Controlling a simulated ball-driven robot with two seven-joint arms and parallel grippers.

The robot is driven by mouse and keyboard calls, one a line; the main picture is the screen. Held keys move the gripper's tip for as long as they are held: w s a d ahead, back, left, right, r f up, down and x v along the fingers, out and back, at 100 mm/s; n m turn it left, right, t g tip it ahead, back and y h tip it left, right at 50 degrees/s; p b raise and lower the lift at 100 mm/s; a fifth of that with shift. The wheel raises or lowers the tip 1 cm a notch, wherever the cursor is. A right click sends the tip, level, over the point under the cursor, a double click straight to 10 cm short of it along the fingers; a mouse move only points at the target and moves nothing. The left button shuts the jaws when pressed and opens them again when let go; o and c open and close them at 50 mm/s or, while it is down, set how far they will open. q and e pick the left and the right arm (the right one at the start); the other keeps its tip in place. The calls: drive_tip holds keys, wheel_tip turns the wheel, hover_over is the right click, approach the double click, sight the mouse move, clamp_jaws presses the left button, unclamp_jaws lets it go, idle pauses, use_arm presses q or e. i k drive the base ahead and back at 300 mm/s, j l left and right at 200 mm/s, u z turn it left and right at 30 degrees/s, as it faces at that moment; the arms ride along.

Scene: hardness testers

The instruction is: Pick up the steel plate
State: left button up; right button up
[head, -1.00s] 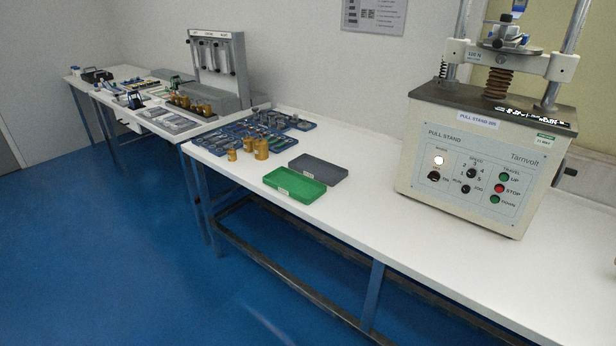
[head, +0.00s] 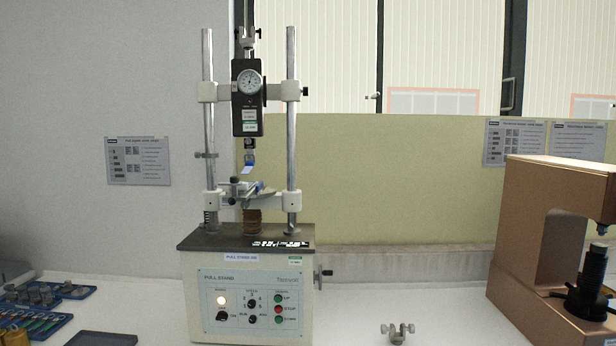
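I cannot make out a plain steel plate for certain in the head view. The pull stand (head: 247,275) stands on the white bench, with a dial gauge (head: 249,84) hung between its two posts. Neither of my grippers is in view.
A small metal clamp with side knobs (head: 397,333) lies on the bench between the machines. Blue trays of small parts (head: 45,295) and a dark grey tray (head: 101,339) are at the lower left. The bench around the clamp is clear. A wall and windows stand behind.

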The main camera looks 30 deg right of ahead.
sight(245, 186)
drive_tip(key=l+z, duration=0.15)
drive_tip(key=z, duration=0.3)
drive_tip(key=i+l+z, duration=0.2)
drive_tip(key=i+z, duration=0.2)
drive_tip(key=i, duration=0.15)
